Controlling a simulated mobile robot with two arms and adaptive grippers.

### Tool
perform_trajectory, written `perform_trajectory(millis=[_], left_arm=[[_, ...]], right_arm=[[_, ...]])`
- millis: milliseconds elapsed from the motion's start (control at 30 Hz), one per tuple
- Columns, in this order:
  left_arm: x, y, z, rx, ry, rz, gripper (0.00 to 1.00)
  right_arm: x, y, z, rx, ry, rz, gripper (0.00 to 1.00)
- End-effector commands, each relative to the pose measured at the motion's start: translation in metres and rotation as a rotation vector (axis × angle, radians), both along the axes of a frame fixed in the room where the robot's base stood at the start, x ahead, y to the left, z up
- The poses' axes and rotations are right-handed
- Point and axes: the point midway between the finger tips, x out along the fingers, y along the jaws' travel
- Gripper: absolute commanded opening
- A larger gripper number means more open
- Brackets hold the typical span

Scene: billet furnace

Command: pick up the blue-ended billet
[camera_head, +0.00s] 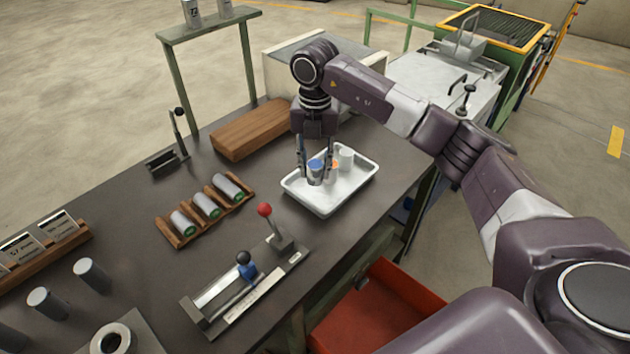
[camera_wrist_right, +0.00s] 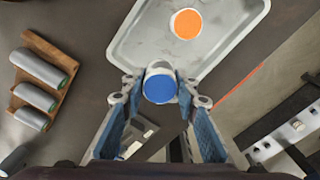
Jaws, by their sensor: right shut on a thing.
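The blue-ended billet (camera_head: 316,165) is a short grey cylinder with a blue top face. It stands upright at the left part of the white tray (camera_head: 327,207). My right gripper (camera_head: 317,176) points down and is shut on it, with a finger on each side. In the right wrist view the blue end (camera_wrist_right: 160,88) sits between the fingertips (camera_wrist_right: 162,94). I cannot tell whether its base touches the tray. An orange-ended billet (camera_head: 335,167) stands close by in the tray, and also shows in the right wrist view (camera_wrist_right: 187,24). My left gripper is not in view.
A plain pale cylinder (camera_head: 346,157) stands at the tray's back. A wooden rack (camera_head: 171,236) with green-ended billets lies left. A fixture with a red-knobbed lever (camera_head: 266,212) stands in front of the tray. A wooden block (camera_head: 250,130) lies behind; a red drawer (camera_head: 385,310) hangs open below.

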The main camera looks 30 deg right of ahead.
Motion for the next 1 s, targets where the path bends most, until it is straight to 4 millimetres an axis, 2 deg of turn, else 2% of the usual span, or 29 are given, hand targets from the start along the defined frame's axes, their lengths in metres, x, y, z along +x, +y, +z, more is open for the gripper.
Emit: perform_trajectory(millis=[33,300,500,733,1000], left_arm=[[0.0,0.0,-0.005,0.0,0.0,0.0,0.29],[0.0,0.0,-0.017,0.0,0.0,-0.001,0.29],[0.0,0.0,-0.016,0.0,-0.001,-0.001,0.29],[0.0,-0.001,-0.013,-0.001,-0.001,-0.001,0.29],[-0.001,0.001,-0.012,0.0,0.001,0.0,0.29]], right_arm=[[0.002,0.0,0.014,0.002,-0.009,0.0,0.0],[0.002,0.001,0.082,0.002,-0.008,0.0,0.0],[0.001,0.0,0.119,0.0,-0.005,0.0,0.0],[0.001,0.0,0.139,0.0,-0.003,0.0,0.0],[0.0,0.0,0.144,0.0,-0.001,0.017,0.0]])
